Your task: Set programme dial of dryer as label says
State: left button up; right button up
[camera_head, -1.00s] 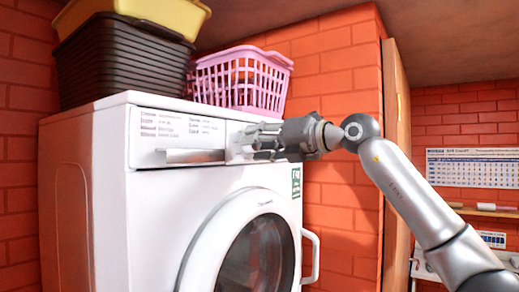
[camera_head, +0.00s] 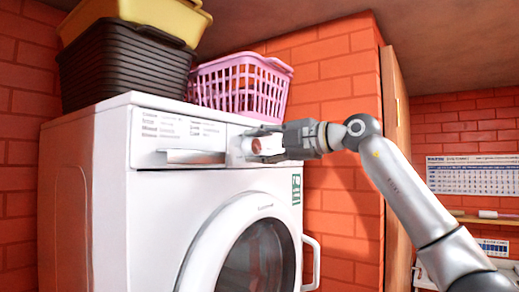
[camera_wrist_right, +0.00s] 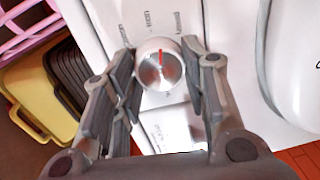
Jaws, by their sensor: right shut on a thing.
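The white dryer (camera_head: 110,200) stands at the left in the head view, with printed programme text (camera_head: 182,128) on its upper front panel. In the right wrist view, the round silver programme dial (camera_wrist_right: 160,72) has a red mark pointing to the top of the picture. Printed labels (camera_wrist_right: 150,22) lie around it, too blurred to read. My right gripper (camera_head: 258,146) is at the panel, with its two fingers (camera_wrist_right: 163,82) on either side of the dial, shut on it. In the head view the fingers largely cover the dial. My left gripper is not in view.
A pink basket (camera_head: 240,85) and a dark crate (camera_head: 125,68) with a yellow one (camera_head: 140,12) stand on top of the dryer. The round door (camera_head: 255,255) is below the panel. A brick wall (camera_head: 335,90) rises close behind my right arm.

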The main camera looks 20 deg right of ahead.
jog(key=m, duration=0.3)
jog(key=shift+d+m+b, duration=0.1)
jog(key=shift+m+b, duration=0.2)
jog(key=shift+b, duration=0.05)
jog(key=m+b, duration=0.1)
jog(key=m, duration=0.2)
jog(key=shift+y, duration=0.4)
jog(key=m+b, duration=0.1)
jog(key=m, duration=0.2)
jog(key=shift+m, duration=0.4)
jog(key=shift+w+f+m+b, duration=0.15)
jog(key=shift+m+b, duration=0.7)
jog(key=shift+m, duration=1.25)
jog(key=o, duration=1)
jog(key=shift+d, duration=0.15)
